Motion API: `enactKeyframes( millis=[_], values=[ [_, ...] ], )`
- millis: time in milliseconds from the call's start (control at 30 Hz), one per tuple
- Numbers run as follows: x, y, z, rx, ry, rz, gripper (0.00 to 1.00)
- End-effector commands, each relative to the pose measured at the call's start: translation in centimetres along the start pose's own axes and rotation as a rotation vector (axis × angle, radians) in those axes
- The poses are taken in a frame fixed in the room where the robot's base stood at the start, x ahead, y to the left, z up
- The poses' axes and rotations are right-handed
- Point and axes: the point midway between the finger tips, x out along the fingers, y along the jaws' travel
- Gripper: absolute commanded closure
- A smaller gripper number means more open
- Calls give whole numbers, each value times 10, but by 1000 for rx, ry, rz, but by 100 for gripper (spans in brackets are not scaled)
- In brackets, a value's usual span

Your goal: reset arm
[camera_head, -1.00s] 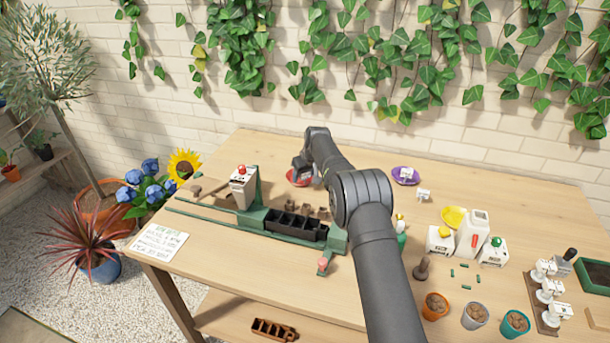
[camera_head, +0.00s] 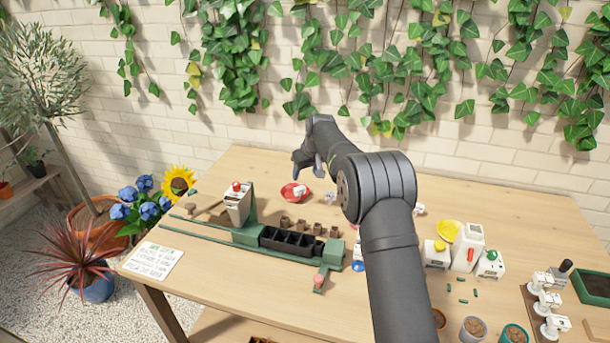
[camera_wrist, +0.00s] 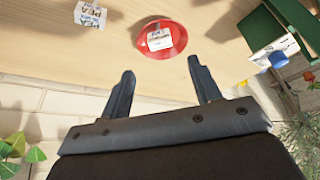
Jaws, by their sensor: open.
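My gripper (camera_head: 312,165) is raised above the back of the table in the head view, its fingers pointing to the left. In the wrist view my gripper (camera_wrist: 161,72) has its two dark fingers spread with nothing between them. A red saucer (camera_head: 285,191) lies on the table below the gripper with a small white object in it. The red saucer also shows in the wrist view (camera_wrist: 179,35), beyond the fingertips, with a white labelled piece (camera_wrist: 159,39) in it. My arm crosses the middle of the head view and hides part of the table.
A green rail fixture with a black tray (camera_head: 290,243) stands at left, with small brown pots (camera_head: 302,224) behind it. White containers (camera_head: 467,247), a yellow saucer (camera_head: 449,230) and pots of brown balls (camera_head: 473,328) stand at right. An ivy-hung brick wall (camera_head: 150,120) backs the table.

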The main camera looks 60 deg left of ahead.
Motion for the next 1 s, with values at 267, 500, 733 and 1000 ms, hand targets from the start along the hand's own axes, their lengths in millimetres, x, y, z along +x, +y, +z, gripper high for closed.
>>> enactKeyframes(
  millis=[267, 500, 733, 1000],
  values=[
    [1, 0, 0, 0, 0, 0, 43],
    [26, 0, 1, -1, -2, -1, 43],
    [66, -1, 0, -1, -1, -1, 43],
    [109, 0, 0, -1, -1, 0, 43]
  ],
)
